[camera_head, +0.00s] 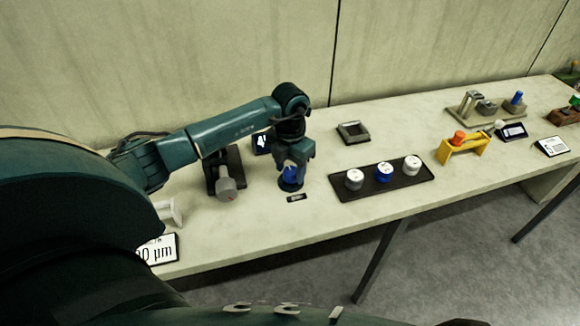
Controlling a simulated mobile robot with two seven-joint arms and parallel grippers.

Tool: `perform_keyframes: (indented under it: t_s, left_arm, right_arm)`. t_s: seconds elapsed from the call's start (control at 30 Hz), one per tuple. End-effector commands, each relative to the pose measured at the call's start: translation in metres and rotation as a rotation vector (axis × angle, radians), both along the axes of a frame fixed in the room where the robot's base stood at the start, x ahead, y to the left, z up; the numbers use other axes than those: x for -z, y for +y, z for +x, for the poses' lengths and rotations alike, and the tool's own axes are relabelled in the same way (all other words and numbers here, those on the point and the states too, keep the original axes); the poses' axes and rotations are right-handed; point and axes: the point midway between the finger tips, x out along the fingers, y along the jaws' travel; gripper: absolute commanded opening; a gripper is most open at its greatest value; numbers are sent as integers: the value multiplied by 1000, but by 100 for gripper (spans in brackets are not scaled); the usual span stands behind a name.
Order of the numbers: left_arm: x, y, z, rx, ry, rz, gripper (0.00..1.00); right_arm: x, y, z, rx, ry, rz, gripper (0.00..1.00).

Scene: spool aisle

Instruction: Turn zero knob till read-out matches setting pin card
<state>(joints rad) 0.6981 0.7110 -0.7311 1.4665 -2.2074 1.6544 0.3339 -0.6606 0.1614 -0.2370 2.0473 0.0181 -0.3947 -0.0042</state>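My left gripper (292,169) points down over a blue knob (290,184) on a dark round base on the bench. The fingers are at the knob and hide part of it; whether they grip it does not show. A small dark read-out (261,144) with white characters stands just behind, mostly covered by my arm, so its value is not legible. A white card (160,249) at the bench's front left reads "0 µm" at its end; its left part is hidden by my arm. My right gripper is not in view.
A grey cylinder on a dark stand (227,188) is close left of the knob. A black tray (345,192) with two white spools and a blue one lies to the right. Behind it is a square grey dish (353,131). A yellow bracket (463,150) and other fixtures stand farther right.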

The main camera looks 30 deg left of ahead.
Motion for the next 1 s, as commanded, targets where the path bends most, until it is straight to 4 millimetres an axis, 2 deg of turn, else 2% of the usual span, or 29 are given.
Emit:
perform_keyframes:
  t_s: [0.07,0.4,0.57,0.7,0.83,1.0]
  left_arm:
    - [0,0,0,0,0,0,42]
    - [0,0,0,0,0,0,15]
    - [2,2,1,61,-2,4,15]
    - [4,2,1,242,-3,4,15]
    - [2,2,2,392,-3,4,15]
    - [0,2,1,475,-2,1,15]
  right_arm:
    - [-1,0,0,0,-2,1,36]
    - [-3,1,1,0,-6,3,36]
    - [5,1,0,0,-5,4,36]
    - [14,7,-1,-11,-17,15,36]
    - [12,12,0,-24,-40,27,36]
    - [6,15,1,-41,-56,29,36]
